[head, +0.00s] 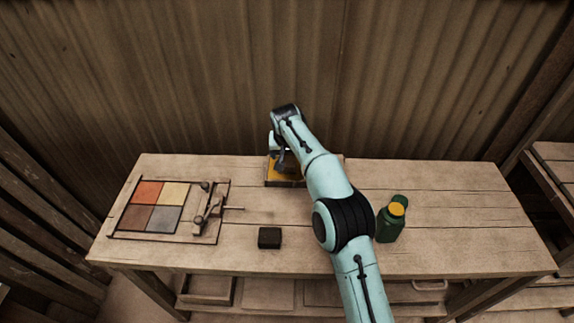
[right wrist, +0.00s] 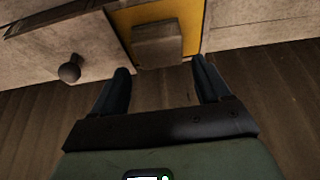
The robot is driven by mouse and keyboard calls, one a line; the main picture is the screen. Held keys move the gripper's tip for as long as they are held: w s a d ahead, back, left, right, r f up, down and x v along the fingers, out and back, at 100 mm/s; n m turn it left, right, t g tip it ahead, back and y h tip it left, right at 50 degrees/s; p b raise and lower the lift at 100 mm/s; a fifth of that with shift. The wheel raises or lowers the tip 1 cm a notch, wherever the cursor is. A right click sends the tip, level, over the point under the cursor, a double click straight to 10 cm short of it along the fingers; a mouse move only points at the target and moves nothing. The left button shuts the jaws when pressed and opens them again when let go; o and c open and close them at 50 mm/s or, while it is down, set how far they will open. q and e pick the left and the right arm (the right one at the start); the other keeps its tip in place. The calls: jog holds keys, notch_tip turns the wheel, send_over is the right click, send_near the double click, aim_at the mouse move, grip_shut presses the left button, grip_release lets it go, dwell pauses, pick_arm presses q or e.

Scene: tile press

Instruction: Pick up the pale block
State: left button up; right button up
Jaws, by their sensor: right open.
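The pale block (right wrist: 158,42) is a grey-beige block on a yellow surface (right wrist: 188,14) in the right wrist view. In the head view I cannot make the block out behind my right arm. There the yellow-floored tray (head: 271,182) stands at the back middle of the bench. My right gripper (head: 280,160) is over this tray. In the wrist view its two dark fingers (right wrist: 160,66) are apart with nothing gripped between them. The block appears ahead of the gap between the fingertips. My left gripper is not in view.
A panel of coloured tiles (head: 155,207) lies at the bench's left, beside a lever press (head: 208,205). A dark block (head: 269,238) sits near the front edge. The bench's right end is clear.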

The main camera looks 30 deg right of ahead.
aim_at(287, 161)
jog(key=x, duration=0.4)
jog(key=shift+s+a+f, duration=0.1)
jog(key=shift+s+f, duration=0.05)
jog(key=shift+f, duration=0.5)
jog(key=c, duration=0.7)
jog(key=shift+r, duration=0.1)
jog(key=shift+c, duration=0.2)
